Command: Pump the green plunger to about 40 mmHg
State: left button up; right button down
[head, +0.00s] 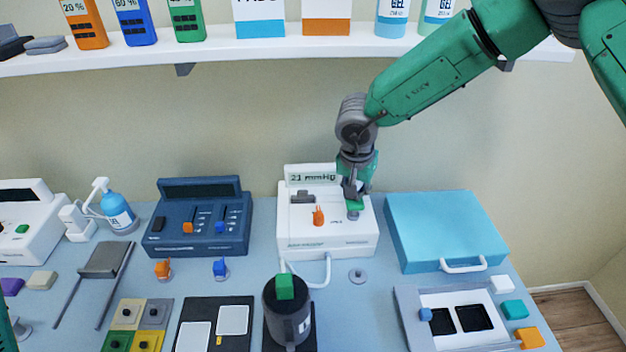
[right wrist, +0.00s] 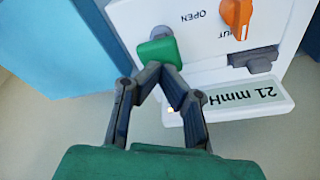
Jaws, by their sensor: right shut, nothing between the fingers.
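The white pump unit (head: 345,243) stands at the back of the table. Its display (head: 312,177) reads 21 mmHg, and it also shows upside down in the right wrist view (right wrist: 235,100). The green plunger (right wrist: 157,50) is on the unit's right side in the head view (head: 354,206). My right gripper (right wrist: 163,68) is shut and empty, its fingertips at the plunger's edge. I cannot tell whether they touch it. An orange valve lever (right wrist: 238,15) lies between the OPEN and SHUT labels, its narrow end over the SHUT label. My left gripper is not in view.
A blue case (head: 440,225) stands close on the unit's right, a dark blue device (head: 197,240) on its left. A dark mug-like container (head: 288,322) and a small grey knob (head: 358,275) are in front. A loaded shelf (head: 270,48) runs above.

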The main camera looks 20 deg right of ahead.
aim_at(354, 202)
jog(key=shift+f+b, duration=0.55)
jog(key=shift+f, duration=1.45)
jog(key=shift+r+p, duration=0.9)
jog(key=shift+r, duration=1.85)
